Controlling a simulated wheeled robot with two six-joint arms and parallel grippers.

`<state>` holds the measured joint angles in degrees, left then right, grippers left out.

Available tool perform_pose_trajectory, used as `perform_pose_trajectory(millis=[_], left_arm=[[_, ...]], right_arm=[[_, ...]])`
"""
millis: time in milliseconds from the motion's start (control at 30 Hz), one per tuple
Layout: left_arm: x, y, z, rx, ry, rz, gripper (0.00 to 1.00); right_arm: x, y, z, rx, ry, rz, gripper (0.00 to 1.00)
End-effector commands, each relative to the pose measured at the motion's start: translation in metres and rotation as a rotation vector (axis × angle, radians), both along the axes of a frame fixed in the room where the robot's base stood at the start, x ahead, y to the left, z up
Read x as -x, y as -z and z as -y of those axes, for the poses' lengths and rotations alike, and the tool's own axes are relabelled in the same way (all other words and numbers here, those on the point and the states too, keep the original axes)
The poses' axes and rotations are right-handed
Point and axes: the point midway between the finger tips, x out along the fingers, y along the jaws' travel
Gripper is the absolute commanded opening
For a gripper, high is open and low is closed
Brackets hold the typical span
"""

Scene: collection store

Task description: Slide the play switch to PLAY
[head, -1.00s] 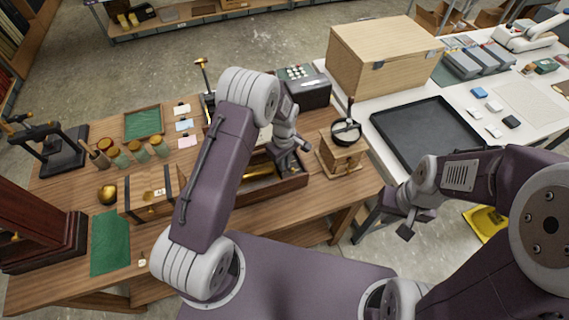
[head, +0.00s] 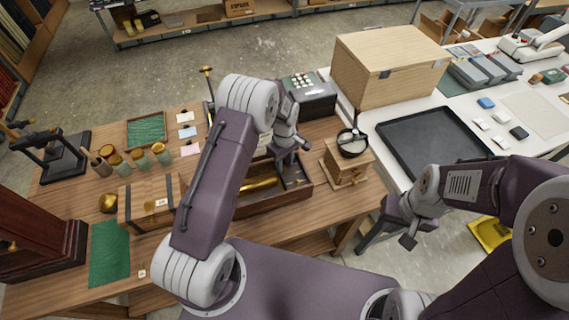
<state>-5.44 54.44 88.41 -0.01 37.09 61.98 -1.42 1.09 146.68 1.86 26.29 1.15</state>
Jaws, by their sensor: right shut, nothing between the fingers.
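An open wooden box (head: 238,205) with a brass cylinder (head: 262,184) inside stands on the wooden table, partly hidden behind my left arm. It looks like a music box. I cannot make out a play switch or its marking; it is too small or hidden. My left gripper (head: 284,160) points down over the back right part of the box. Its fingers are dark and small, and I cannot tell whether they touch anything. My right gripper (head: 408,241) is shut and empty, off the table's right front edge.
A hand coffee mill (head: 347,163) stands just right of the box, and a dark keyed machine (head: 309,97) stands behind it. A black tray (head: 432,140) and a large wooden case (head: 388,68) are on the white table. A lidded chest (head: 140,207) stands left.

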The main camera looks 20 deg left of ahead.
Motion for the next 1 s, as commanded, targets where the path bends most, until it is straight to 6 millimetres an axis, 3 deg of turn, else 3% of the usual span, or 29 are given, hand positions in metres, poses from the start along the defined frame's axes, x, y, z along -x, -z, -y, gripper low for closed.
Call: perform_pose_trajectory(millis=[400,567,1000], left_arm=[[-0.001,-0.078,0.000,0.000,0.000,0.006,0.33],[-0.001,-0.086,0.000,0.000,0.000,0.004,0.33],[-0.001,-0.085,-0.001,0.001,-0.002,0.004,0.33]], right_arm=[[0.000,0.020,0.000,0.000,0.000,0.000,0.00],[0.000,0.021,0.000,0.000,0.000,0.000,0.00],[0.000,0.022,0.000,0.000,0.000,0.000,0.00]])
